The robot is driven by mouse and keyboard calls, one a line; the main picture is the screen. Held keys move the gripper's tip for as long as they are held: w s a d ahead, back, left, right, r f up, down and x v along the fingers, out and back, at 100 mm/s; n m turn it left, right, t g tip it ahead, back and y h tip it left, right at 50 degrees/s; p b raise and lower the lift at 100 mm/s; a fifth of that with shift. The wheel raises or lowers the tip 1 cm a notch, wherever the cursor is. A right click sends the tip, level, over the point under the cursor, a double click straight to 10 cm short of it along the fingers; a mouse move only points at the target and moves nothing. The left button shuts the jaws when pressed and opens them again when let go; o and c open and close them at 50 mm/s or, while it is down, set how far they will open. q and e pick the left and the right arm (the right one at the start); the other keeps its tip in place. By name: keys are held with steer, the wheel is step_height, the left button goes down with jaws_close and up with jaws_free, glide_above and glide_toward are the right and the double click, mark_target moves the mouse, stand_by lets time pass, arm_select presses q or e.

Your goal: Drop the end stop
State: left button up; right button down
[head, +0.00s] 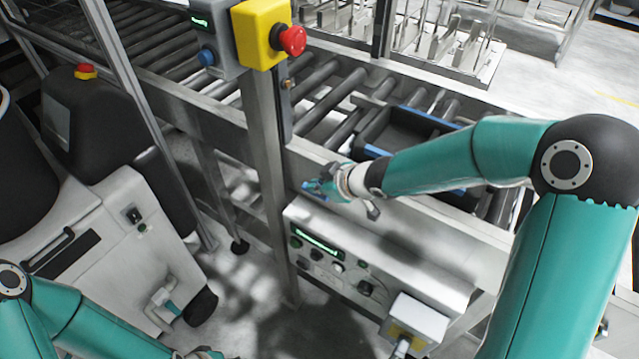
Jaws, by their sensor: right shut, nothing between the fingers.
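The end stop cannot be made out for certain. A small blue piece (316,188) shows at the conveyor's front side rail, right at the fingertips of my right gripper (325,190). I cannot tell whether this piece is the end stop or part of the gripper. My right gripper is shut and empty, in front of the rail and above the lower control panel. A dark tray with blue edges (415,118) sits on the rollers, partly hidden by my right arm. My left gripper (200,353) is only partly in view at the bottom edge, and its fingers are unclear.
The roller conveyor (330,95) runs across the view. A steel post carries a yellow box with a red emergency button (292,40) and a grey box with a blue button (207,55). A lower control panel (325,255) juts forward. A white machine (100,230) stands left.

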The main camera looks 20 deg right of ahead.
mark_target(318, 197)
step_height(318, 197, down, 4)
steer(key=shift+f+b, duration=0.15)
steer(key=shift+b, duration=1.1)
steer(key=shift+s, duration=0.2)
arm_select(q)
step_height(318, 197, down, 4)
steer(key=shift+r, duration=0.25)
arm_select(e)
steer(key=r+p, duration=0.2)
steer(key=r, duration=0.1)
steer(key=r+p, duration=0.1)
steer(key=shift+a+r+p, duration=0.25)
steer(key=shift+a+p, duration=0.05)
steer(key=shift+a, duration=0.05)
arm_select(q)
step_height(318, 197, up, 9)
steer(key=p, duration=0.5)
steer(key=shift+p, duration=0.35)
arm_select(e)
steer(key=v, duration=1)
